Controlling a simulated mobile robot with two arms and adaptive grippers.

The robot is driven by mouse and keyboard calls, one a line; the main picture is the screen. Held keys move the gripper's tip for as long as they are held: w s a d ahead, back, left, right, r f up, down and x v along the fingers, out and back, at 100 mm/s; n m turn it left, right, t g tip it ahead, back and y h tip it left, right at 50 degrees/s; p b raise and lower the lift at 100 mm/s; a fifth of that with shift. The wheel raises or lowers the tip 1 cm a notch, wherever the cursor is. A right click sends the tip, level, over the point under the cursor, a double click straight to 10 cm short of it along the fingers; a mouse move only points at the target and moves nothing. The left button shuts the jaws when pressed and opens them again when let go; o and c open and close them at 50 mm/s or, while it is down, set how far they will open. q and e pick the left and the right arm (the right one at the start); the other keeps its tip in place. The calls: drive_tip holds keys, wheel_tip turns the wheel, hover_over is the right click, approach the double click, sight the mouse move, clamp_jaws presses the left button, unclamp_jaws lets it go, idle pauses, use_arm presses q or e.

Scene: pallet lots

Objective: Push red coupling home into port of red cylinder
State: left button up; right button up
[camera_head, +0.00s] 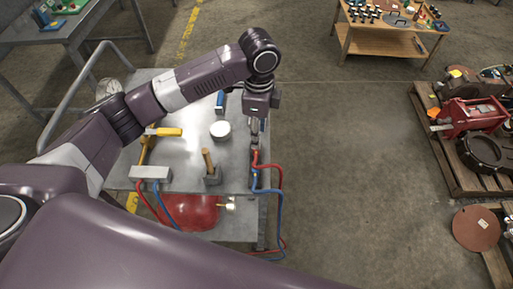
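My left gripper (256,145) points down at the right edge of a grey metal cart (182,100). Its fingers are small and dark here, and I cannot tell whether they are shut. A red hose (281,185) and a blue hose (256,180) come up to just below the fingertips. The red coupling is not clearly visible; the fingers may hide it. My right gripper is not in view.
On the cart are a white round container (220,130), a yellow-handled tool (165,132), a wooden-handled item (208,162) and a grey block (150,173) with hoses. Pallets with red machinery (472,115) stand right. A wooden table (390,42) is behind. Floor between is clear.

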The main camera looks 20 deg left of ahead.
sight(256, 151)
use_arm(q)
drive_tip(key=shift+f, duration=0.55)
drive_tip(key=shift+w+f, duration=0.15)
drive_tip(key=shift+f, duration=0.7)
drive_tip(key=f+p, duration=0.1)
drive_tip(key=f, duration=0.1)
drive_tip(key=a+f, duration=0.1)
drive_tip(key=f, duration=0.2)
drive_tip(key=shift+f+p, duration=0.1)
drive_tip(key=shift+p, duration=0.3)
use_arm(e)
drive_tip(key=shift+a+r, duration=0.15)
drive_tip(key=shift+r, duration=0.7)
use_arm(q)
drive_tip(key=shift+c, duration=0.3)
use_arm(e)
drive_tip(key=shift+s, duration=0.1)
use_arm(q)
clamp_jaws()
